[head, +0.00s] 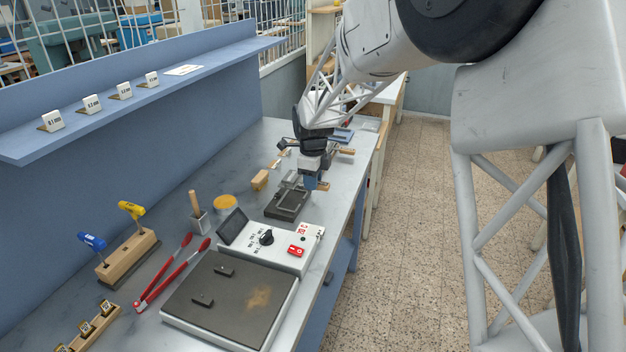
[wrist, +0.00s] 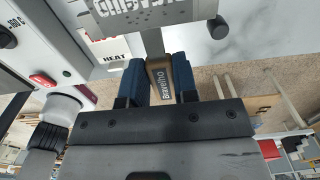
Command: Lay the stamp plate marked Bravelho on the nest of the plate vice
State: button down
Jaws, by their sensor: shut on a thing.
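My gripper (head: 311,182) is over the bench's right edge in the head view. In the wrist view its blue fingers (wrist: 160,84) are shut on the brown handle of the stamp plate (wrist: 167,82), whose label reads Bravelho. A grey stem joins the handle to the grey plate with raised pale lettering, cut off at the top. In the head view the plate (head: 291,181) reaches left from the gripper, apparently above the bench. A dark rectangular block with a recessed top, which looks like the plate vice (head: 288,204), stands just nearer. The gap between them is hard to judge.
A control box (head: 272,240) with a red switch (head: 296,251) and the dark hot plate (head: 228,299) stand in front of the vice. Red-handled tongs (head: 172,272) and a key rack (head: 128,258) are left. A wooden block (head: 260,180) lies behind-left. Other wooden-handled pieces lie beyond my gripper.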

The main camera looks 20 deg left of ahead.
jog(key=shift+f, duration=0.1)
jog(key=shift+f, duration=3.35)
jog(key=c, duration=0.8)
grip_release()
jog(key=shift+f, duration=0.1)
jog(key=shift+r, duration=3.95)
jog(key=shift+d, duration=0.1)
